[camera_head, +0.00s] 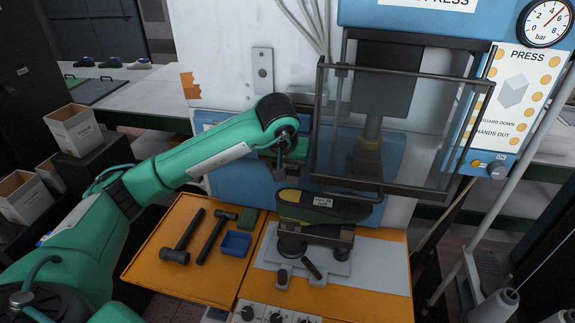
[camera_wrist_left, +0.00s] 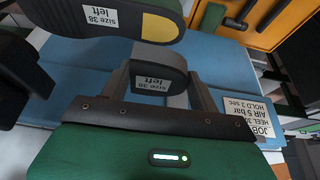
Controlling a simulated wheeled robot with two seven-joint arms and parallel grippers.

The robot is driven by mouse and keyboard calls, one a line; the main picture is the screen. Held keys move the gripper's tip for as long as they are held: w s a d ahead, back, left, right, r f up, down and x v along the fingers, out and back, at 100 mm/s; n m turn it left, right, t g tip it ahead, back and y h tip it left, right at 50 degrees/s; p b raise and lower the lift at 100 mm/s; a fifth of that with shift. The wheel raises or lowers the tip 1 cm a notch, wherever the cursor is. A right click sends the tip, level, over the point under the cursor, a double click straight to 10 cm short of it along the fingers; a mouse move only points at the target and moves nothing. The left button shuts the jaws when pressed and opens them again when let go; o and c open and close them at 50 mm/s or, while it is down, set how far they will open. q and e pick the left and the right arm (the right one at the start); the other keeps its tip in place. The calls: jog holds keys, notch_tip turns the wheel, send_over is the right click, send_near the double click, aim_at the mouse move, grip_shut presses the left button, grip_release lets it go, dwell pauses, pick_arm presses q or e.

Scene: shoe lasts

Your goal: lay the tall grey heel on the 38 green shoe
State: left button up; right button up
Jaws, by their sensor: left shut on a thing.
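In the left wrist view my left gripper (camera_wrist_left: 160,75) is shut on a dark grey heel (camera_wrist_left: 165,64) labelled "size 38 left". In the head view the heel is mostly hidden.
The press guard (camera_head: 395,130) stands raised close to the right of my gripper. A job card (camera_wrist_left: 250,118) shows beside the gripper.

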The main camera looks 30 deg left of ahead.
aim_at(288, 194)
pick_arm(q)
jog(key=shift+s+f+b, duration=0.1)
jog(key=shift+f+b, duration=0.2)
jog(key=shift+f, duration=1)
jog(key=shift+f+b, duration=2.2)
jog(key=shift+b, duration=0.05)
jog(key=shift+f, duration=0.2)
jog(key=o, duration=1.1)
jog(key=shift+r, duration=0.1)
jog(key=b+v, duration=0.4)
jog(key=v, duration=0.9)
jog(key=shift+s+r, duration=0.1)
jog(key=shift+r, duration=0.25)
